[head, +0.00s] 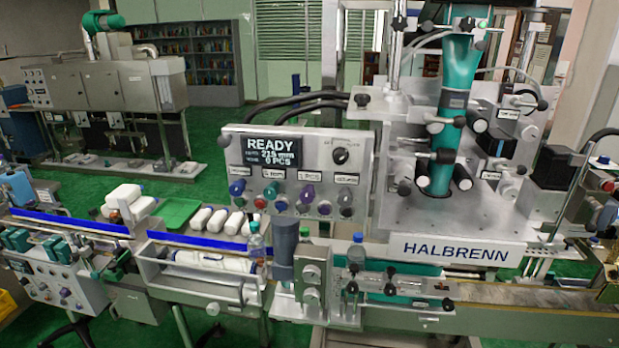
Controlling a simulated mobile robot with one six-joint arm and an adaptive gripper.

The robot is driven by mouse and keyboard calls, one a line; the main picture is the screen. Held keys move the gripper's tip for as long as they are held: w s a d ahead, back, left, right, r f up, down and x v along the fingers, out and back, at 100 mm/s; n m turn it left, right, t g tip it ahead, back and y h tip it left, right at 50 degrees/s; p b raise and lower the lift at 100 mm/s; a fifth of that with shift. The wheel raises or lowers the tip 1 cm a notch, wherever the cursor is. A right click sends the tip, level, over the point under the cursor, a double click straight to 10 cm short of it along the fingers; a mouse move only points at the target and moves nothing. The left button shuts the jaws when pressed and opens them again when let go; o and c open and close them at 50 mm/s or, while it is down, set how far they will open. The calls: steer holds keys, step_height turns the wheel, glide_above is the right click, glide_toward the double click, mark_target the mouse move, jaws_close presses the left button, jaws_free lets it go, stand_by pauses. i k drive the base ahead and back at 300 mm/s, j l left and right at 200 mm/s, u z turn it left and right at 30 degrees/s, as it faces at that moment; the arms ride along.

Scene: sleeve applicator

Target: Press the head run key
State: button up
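A grey control panel (312,140) stands left of the machine marked HALBRENN. Its dark display (273,152) reads READY, 215 mm and 0 PCS. Smaller round buttons sit lower down. A black selector knob (340,155) is right of the display. The small labels are too blurred to read, so I cannot tell which is the head run key. My gripper is not in view.
The sleeve head with a teal tube (450,110) rises right of the panel. In front, a conveyor (480,322) carries bottles, including a blue-capped one (356,250). A dark cylinder (285,247) stands below the panel. White bottles and a green tray (178,213) are left.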

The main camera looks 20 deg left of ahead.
mark_target(239, 202)
steer(key=u, duration=1.55)
